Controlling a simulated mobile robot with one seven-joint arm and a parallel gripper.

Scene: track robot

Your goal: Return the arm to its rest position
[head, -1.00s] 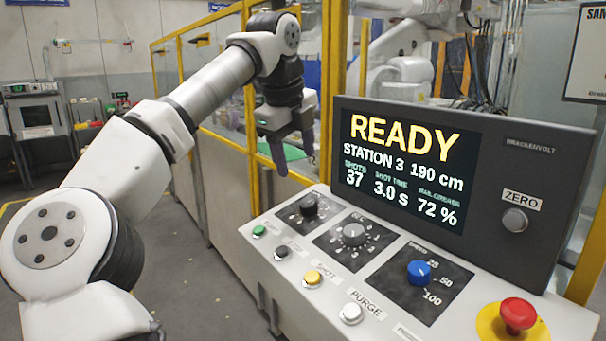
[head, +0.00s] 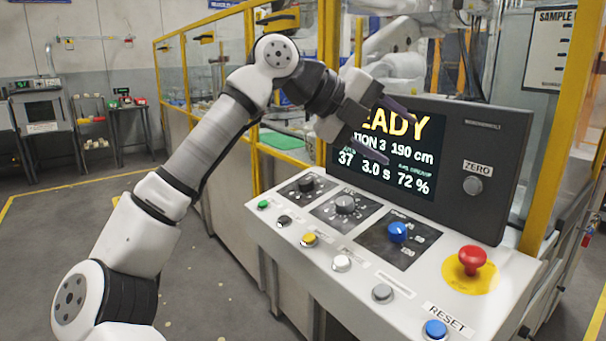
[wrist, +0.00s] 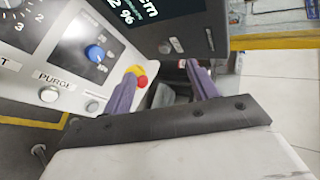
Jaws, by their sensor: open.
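My gripper (head: 402,138) is open and empty. In the head view it stands in front of the left part of the display screen (head: 400,185), above the control panel, with its two dark fingers pointing right and slightly down. It hides part of the READY text. My white and grey arm rises from the lower left, bends at the elbow and reaches right. In the wrist view the two fingers of my gripper (wrist: 161,70) stand apart with nothing between them. Whether the fingers touch the screen is hard to tell, but a gap seems to show.
The control panel (head: 300,230) carries knobs, a red emergency button (head: 472,260), a blue reset button (head: 436,329) and other buttons. A yellow-framed fence (head: 187,75) stands behind. Open floor (head: 60,260) lies left of my arm. Tables stand at the far left.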

